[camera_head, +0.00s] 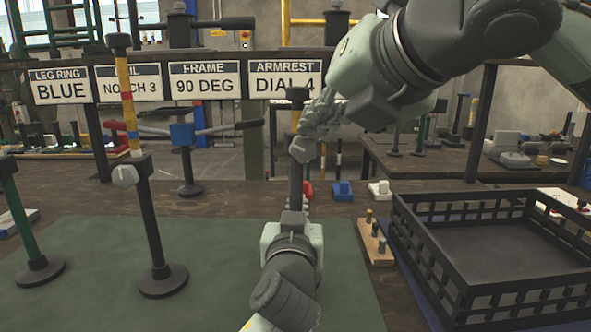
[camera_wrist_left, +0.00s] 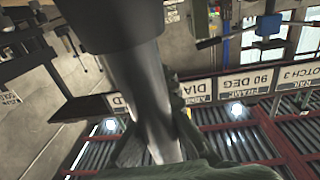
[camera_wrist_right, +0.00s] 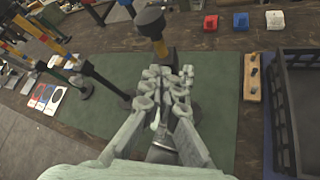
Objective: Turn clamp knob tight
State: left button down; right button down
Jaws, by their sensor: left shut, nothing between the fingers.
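A post stand (camera_head: 296,180) with a dark cap and yellow upper rod stands in the middle of the head view. A grey clamp knob (camera_head: 302,150) sits on its collar. My right gripper (camera_head: 318,120) reaches in from the upper right, its fingers beside the rod and close to the knob. In the right wrist view, its fingers (camera_wrist_right: 168,85) are bunched below the yellow rod (camera_wrist_right: 155,35); whether they grip anything is unclear. My left gripper (camera_head: 293,212) is low at the same post, shut and empty. In the left wrist view, a dark, thick shape hides much of its fingers.
Two more post stands, one with a grey knob (camera_head: 125,175), stand at the left on the green mat (camera_head: 215,290). A black slatted crate (camera_head: 420,250) stands at the right, beside a wooden peg block (camera_head: 375,240). Small red, blue and white blocks lie behind.

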jog(key=shift+w+d+f, duration=0.1)
jog(key=shift+d+f, duration=0.35)
jog(key=shift+d, duration=0.15)
jog(key=shift+d+f, duration=0.2)
jog(key=shift+f, duration=0.2)
jog(key=s+d+r, duration=0.1)
jog(key=s, duration=0.4)
jog(key=shift+s+d+r, duration=0.3)
jog(key=shift+s+d, duration=0.05)
jog(key=shift+d, duration=0.05)
dwell(0.3)
